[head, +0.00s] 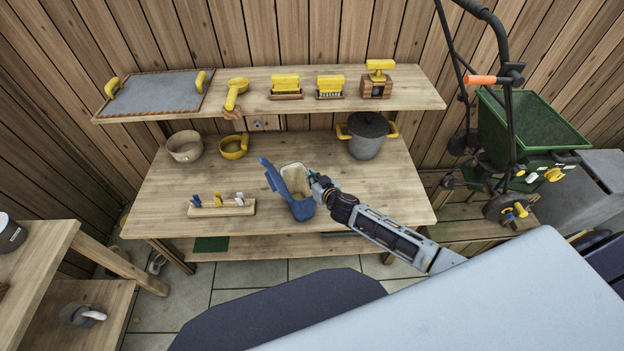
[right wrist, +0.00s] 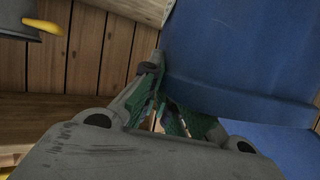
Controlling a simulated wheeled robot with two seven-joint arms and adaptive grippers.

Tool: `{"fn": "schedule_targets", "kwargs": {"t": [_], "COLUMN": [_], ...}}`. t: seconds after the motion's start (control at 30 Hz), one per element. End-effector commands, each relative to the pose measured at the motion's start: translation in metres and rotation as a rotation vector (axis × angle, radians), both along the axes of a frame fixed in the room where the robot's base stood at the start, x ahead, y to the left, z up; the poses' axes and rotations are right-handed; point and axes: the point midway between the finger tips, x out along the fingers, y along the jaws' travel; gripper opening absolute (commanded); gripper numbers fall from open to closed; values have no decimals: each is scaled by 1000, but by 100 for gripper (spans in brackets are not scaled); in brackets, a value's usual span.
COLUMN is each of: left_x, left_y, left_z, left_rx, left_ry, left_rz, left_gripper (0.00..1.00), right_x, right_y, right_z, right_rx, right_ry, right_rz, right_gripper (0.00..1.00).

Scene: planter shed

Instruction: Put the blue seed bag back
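A blue thing with a raised blue flap (head: 272,176) and a pale, open-looking inside (head: 296,180) stands on the lower bench top; I take it as the blue seed bag. My right gripper (head: 314,180) is at its upper right side. In the right wrist view, a large blue surface (right wrist: 240,50) fills the upper right, and my right gripper's green-padded fingers (right wrist: 160,105) are close together at its lower left edge. Whether they pinch that edge is unclear. My left gripper is not in view.
The bench (head: 385,195) holds a lidded grey pot (head: 367,140), a beige bowl (head: 185,147), a yellow pan (head: 233,147) and a small wooden rack (head: 222,210). The upper shelf (head: 420,92) holds a tray (head: 155,92), a yellow scoop (head: 235,92) and brushes. A green spreader (head: 530,125) stands right.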

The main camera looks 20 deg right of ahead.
Motion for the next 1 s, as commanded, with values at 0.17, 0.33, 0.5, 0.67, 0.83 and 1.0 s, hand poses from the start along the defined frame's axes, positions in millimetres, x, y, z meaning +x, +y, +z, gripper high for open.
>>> {"fn": "schedule_targets", "kwargs": {"t": [0.17, 0.33, 0.5, 0.67, 0.83, 1.0], "left_x": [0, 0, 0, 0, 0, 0], "left_y": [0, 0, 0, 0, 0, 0], "left_z": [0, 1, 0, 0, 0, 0], "left_rx": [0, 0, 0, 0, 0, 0], "left_ry": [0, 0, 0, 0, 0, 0], "left_rz": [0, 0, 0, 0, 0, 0], "left_gripper": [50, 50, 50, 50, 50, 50], "right_x": [0, 1, 0, 0, 0, 0], "right_y": [0, 0, 0, 0, 0, 0], "right_z": [1, -1, -2, -2, -2, -1], "right_rx": [0, 0, 0, 0, 0, 1], "right_ry": [-2, -2, -1, 0, 0, 0], "right_rz": [0, 0, 0, 0, 0, 0], "right_gripper": [0, 0, 20, 27, 27, 27]}}
